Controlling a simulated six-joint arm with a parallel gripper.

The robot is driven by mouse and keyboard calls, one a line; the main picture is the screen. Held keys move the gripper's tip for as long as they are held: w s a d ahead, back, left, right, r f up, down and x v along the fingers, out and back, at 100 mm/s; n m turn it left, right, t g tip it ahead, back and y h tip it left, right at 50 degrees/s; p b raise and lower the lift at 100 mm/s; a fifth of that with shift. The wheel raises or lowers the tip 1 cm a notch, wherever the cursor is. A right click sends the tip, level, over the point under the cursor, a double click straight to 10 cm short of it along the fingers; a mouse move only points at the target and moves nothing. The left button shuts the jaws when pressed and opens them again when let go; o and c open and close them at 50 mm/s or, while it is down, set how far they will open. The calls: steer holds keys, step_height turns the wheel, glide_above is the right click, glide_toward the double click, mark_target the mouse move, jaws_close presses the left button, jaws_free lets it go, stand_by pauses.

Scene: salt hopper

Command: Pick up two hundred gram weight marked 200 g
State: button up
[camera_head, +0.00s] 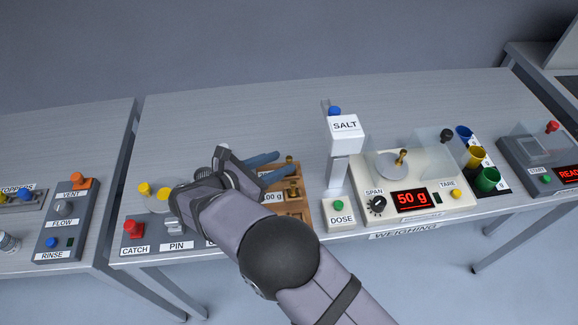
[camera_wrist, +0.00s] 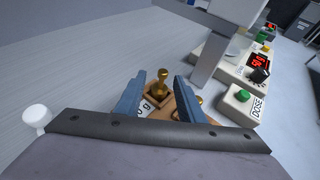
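A wooden weight box (camera_head: 306,205) holds brass knobbed weights: one at the back (camera_head: 289,160) and one further forward (camera_head: 293,188). A label on the box (camera_head: 273,197) reads "00 g" with its first digit hidden, so I cannot tell which weight is marked 200 g. My gripper (camera_head: 270,168) is open over the left side of the box. In the wrist view, a brass weight (camera_wrist: 161,84) stands upright in the gap between the blue fingers, apparently beyond their tips. A second weight is partly hidden behind the right finger.
The white salt hopper (camera_head: 345,127) stands just right of the box. A scale (camera_head: 440,202) carries a small brass weight (camera_head: 402,156) and reads 50 g. Coloured cups (camera_head: 487,179) stand further right. A red CATCH button (camera_head: 133,229) is at left. The table behind the box is clear.

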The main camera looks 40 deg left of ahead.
mark_target(289, 158)
steer(key=x, duration=0.1)
steer(key=p+x, duration=0.1)
steer(key=x, duration=0.1)
steer(key=shift+w+d, duration=0.15)
steer(key=shift+d, duration=0.1)
steer(key=shift+w+f, duration=0.15)
steer(key=shift+w, duration=0.2)
jaws_close()
